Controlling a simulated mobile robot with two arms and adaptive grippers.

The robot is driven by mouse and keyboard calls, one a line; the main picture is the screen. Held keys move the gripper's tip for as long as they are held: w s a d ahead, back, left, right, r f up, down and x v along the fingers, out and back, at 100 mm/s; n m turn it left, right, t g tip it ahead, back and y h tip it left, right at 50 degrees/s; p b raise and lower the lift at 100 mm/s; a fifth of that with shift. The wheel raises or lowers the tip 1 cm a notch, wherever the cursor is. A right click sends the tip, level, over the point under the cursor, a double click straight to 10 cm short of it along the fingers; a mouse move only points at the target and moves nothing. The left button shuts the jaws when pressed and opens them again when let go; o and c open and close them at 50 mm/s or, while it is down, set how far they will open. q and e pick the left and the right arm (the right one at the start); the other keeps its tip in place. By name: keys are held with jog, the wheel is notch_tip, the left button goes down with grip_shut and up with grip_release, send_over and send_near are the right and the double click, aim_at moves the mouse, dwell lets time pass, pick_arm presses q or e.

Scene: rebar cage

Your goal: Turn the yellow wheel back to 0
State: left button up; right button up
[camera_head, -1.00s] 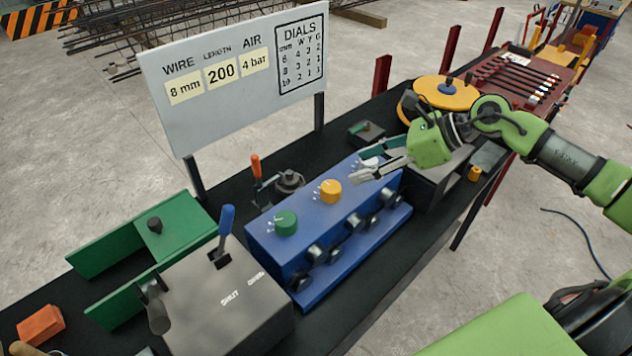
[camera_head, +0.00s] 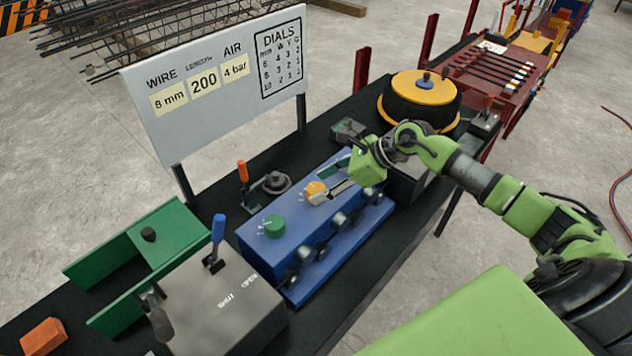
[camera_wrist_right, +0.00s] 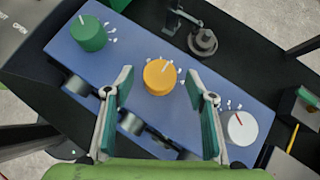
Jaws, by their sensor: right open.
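The yellow wheel is a dial (camera_head: 313,187) with a white pointer line on top of the blue box (camera_head: 330,225), between a green dial (camera_head: 274,226) and a white dial (camera_wrist_right: 241,128). In the right wrist view the yellow wheel (camera_wrist_right: 159,77) shows its line pointing up and slightly right, near small white marks I cannot read. My right gripper (camera_head: 326,195) is open at the yellow wheel, with its fingertips on either side of it in the wrist view; I cannot tell whether they touch. The gripper hides the white dial in the head view. My left gripper is not in view.
A grey box with a blue lever (camera_head: 217,235) stands left of the blue box. An orange-handled clamp (camera_head: 250,180) is behind it. A sign (camera_head: 225,85) stands at the back. A yellow-topped reel (camera_head: 425,90) is beyond my right arm.

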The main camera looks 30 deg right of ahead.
aim_at(313, 187)
jog(key=shift+p+x, duration=0.35)
jog(key=shift+x, duration=1.1)
jog(key=c, duration=1.1)
